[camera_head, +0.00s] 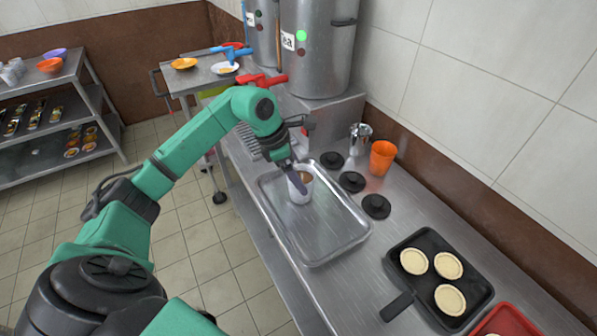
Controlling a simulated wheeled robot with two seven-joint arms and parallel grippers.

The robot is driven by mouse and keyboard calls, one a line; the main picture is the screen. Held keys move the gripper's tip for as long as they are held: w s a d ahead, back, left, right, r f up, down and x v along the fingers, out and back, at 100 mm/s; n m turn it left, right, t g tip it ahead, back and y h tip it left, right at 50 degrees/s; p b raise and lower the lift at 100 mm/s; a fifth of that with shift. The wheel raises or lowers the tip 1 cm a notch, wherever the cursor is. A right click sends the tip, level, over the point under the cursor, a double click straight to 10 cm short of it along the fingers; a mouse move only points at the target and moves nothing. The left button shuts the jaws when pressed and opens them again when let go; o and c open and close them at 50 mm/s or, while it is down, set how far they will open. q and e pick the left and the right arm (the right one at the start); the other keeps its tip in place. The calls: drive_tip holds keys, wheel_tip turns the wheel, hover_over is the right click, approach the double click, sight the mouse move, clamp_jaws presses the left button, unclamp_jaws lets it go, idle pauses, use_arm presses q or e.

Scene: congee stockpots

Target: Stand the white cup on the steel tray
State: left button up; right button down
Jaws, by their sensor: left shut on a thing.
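The white cup (302,193) is upright over the far part of the steel tray (322,240). Brownish content shows inside its rim. My left gripper (297,182) reaches down to it from the far side and is shut on the cup's wall, with one finger across its near side. Whether the cup's base touches the tray cannot be told for sure; it looks at or very close to the tray floor. My right gripper is not in view.
Several black lids (352,182) lie right of the tray, with an orange cup (382,157) and a steel cup (360,138) behind. A black pan (412,245) with pale rounds stands near right. Large stockpots (318,50) stand at the back. The tray's near half is bare.

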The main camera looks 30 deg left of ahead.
use_arm(q)
drive_tip(key=shift+w+f, duration=0.1)
drive_tip(key=shift+w, duration=0.05)
drive_tip(key=o, duration=1.5)
drive_tip(key=b+v, duration=0.1)
drive_tip(key=v, duration=1.1)
